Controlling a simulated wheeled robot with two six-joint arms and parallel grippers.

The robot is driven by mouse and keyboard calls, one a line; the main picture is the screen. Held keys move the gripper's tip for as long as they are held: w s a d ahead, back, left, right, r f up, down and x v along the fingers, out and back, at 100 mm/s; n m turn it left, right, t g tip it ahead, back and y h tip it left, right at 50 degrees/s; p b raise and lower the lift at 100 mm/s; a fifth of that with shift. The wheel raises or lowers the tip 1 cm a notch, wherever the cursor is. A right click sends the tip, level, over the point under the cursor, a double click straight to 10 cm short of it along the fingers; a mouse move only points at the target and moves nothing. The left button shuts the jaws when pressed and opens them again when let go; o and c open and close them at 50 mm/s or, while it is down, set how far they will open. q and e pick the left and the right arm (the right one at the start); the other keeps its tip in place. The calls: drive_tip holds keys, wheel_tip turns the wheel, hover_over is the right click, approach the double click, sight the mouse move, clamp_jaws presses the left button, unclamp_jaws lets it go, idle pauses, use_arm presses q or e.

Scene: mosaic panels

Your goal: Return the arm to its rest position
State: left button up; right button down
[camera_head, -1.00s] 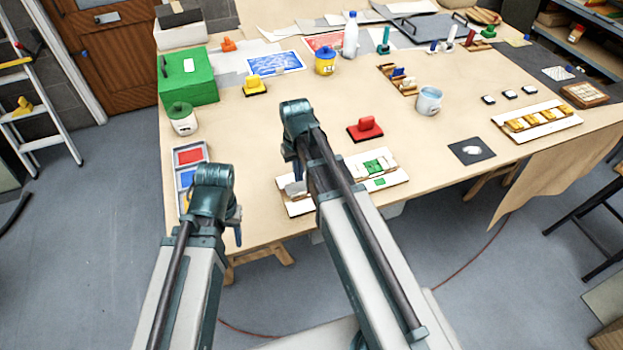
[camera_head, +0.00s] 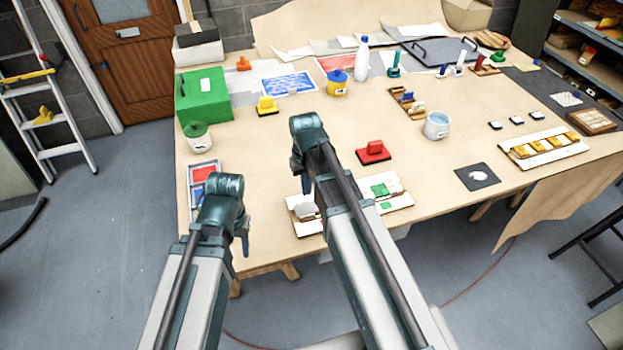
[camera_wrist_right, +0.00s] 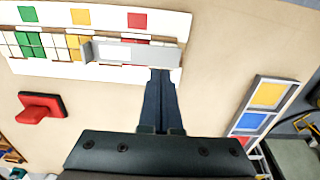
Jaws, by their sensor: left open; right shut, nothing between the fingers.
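My left gripper (camera_head: 245,243) hangs from the left arm near the front left edge of the bench and is open. Its fingers show only in part. My right gripper (camera_wrist_right: 162,78) is shut and empty in the right wrist view. Its tips appear over the near edge of the white mosaic panel (camera_wrist_right: 40,67), beside a grey angled piece (camera_wrist_right: 130,53) that lies across the panel. I cannot tell whether they touch. In the head view my right arm covers part of this panel (camera_head: 397,204), and its fingers are mostly hidden.
A red-handled block (camera_head: 373,152) sits behind the panel. A tray of coloured squares (camera_head: 194,180) is at the left edge, partly behind my left arm.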

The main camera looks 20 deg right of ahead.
use_arm(q)
wheel_tip(320, 180, down, 3)
drive_tip(key=b, duration=0.2)
drive_tip(key=shift+b, duration=0.35)
use_arm(e)
drive_tip(key=s+a+f+n+h, duration=0.1)
drive_tip(key=s+a+f+n, duration=0.1)
drive_tip(key=s+a, duration=0.8)
drive_tip(key=s+n, duration=0.1)
drive_tip(key=s, duration=0.3)
drive_tip(key=shift+f, duration=0.4)
